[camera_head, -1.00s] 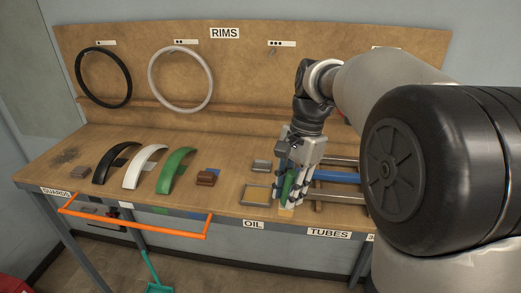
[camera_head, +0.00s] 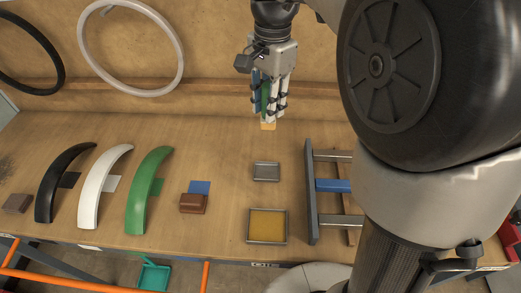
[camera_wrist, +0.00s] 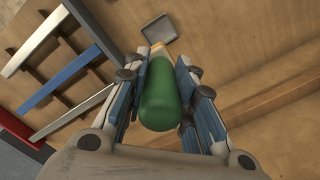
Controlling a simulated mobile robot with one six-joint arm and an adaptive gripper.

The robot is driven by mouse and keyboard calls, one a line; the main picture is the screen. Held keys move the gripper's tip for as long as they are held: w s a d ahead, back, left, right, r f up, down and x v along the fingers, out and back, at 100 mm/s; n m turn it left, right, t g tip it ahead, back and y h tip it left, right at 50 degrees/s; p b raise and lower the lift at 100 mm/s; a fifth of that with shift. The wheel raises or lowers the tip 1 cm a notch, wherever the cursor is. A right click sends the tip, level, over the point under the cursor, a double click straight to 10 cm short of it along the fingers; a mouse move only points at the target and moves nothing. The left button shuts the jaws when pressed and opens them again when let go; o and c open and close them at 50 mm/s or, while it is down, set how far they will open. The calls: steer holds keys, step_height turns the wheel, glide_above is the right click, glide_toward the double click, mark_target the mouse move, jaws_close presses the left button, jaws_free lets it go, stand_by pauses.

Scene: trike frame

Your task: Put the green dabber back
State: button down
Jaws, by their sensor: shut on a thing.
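My gripper (camera_head: 268,108) is shut on the green dabber (camera_wrist: 160,98), with fingers on both sides of it. In the head view the dabber (camera_head: 265,95) hangs roughly upright, partly hidden by the fingers, its yellowish tip pointing down. It appears to be in the air over the back of the bench. A small empty grey tray (camera_head: 266,172) lies nearer the front; it also shows beyond the dabber's tip in the wrist view (camera_wrist: 159,28). A larger grey tray with a yellow pad (camera_head: 267,209) lies in front of that.
A rack with grey and blue tubes (camera_head: 332,186) stands right of the trays. Left are a brown block (camera_head: 193,204) and the green (camera_head: 148,192), white (camera_head: 103,185) and black (camera_head: 57,184) guards. Rims hang on the back board. The bench between board and small tray is clear.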

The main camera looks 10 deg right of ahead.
step_height(320, 180, down, 19)
steer(key=shift+s+r, duration=0.1)
steer(key=shift+f, duration=0.45)
steer(key=c, duration=1.5)
jaws_free()
steer(key=shift+f, duration=0.15)
steer(key=shift+c, duration=0.2)
steer(key=shift+o, duration=1)
